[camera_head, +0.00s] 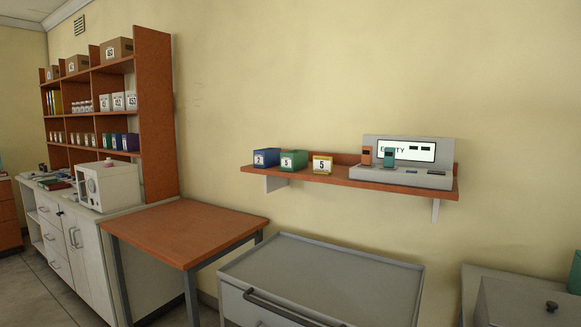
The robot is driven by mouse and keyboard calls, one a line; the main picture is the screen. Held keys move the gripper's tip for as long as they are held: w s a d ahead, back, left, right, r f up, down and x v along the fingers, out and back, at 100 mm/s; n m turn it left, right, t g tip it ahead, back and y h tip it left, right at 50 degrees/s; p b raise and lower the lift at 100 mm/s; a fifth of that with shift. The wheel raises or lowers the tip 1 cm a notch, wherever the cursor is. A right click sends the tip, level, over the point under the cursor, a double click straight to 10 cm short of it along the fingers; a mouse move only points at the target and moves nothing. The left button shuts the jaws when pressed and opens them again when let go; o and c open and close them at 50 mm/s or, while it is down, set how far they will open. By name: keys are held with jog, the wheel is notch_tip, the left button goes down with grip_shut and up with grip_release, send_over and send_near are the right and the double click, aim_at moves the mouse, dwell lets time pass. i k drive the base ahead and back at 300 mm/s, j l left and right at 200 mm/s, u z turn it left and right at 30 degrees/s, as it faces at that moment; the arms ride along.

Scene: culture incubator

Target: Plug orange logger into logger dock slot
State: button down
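The orange logger (367,155) is a small upright block with a dark display. It stands at the left end of the grey logger dock (386,174); I cannot tell whether it is seated in a slot. A teal-green logger (389,157) stands just right of it. Behind them the dock's white screen (418,151) shows partly covered text, likely "EMPTY". Dark slot-like marks (436,172) lie on the dock's top at the right, with nothing standing in them. My gripper is not in view.
Below are a grey cart (330,275) with a bare top and a bare wooden table (185,232). A white appliance (109,186) stands at left.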

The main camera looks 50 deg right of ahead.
aim_at(367, 151)
jog(key=z, duration=1.55)
